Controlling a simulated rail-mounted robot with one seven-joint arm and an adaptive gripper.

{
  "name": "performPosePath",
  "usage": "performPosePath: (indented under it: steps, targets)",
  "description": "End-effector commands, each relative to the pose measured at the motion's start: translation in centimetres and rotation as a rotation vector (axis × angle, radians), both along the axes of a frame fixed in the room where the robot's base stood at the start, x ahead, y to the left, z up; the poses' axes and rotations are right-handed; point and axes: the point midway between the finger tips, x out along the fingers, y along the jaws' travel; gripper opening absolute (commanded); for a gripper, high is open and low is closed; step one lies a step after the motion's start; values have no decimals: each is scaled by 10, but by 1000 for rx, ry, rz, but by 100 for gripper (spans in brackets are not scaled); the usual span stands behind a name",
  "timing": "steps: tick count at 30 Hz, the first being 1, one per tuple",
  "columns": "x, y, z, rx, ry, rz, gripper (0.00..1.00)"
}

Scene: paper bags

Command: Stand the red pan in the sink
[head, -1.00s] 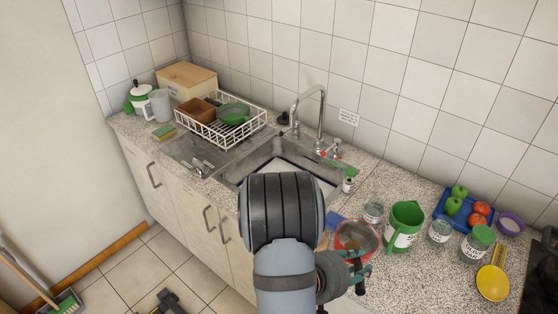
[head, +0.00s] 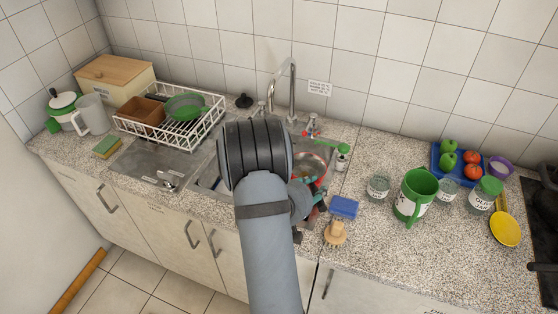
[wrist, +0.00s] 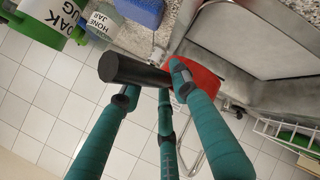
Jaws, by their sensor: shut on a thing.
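The red pan (head: 312,163) is in my gripper (head: 309,190), at the right end of the sink (head: 206,178) in the head view. My arm hides much of the basin. In the wrist view the teal fingers of my gripper (wrist: 165,82) are closed around the pan's black handle (wrist: 132,71). The red side of the pan (wrist: 203,74) shows behind the fingers, with the metal sink (wrist: 228,38) beyond it. I cannot tell whether the pan touches the sink.
A blue sponge (head: 343,207) and a brush (head: 335,234) lie on the near counter. A dish rack (head: 172,125) is at left. Jars and a green mug (head: 415,194) stand to the right.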

Motion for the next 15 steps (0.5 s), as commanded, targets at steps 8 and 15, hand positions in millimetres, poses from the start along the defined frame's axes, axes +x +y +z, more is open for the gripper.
performPosePath:
  steps: [8, 15]
  targets:
    - [155, 72, -68, -30, -32, 423, 0]
    - [235, 104, -108, -45, -58, 758, 0]
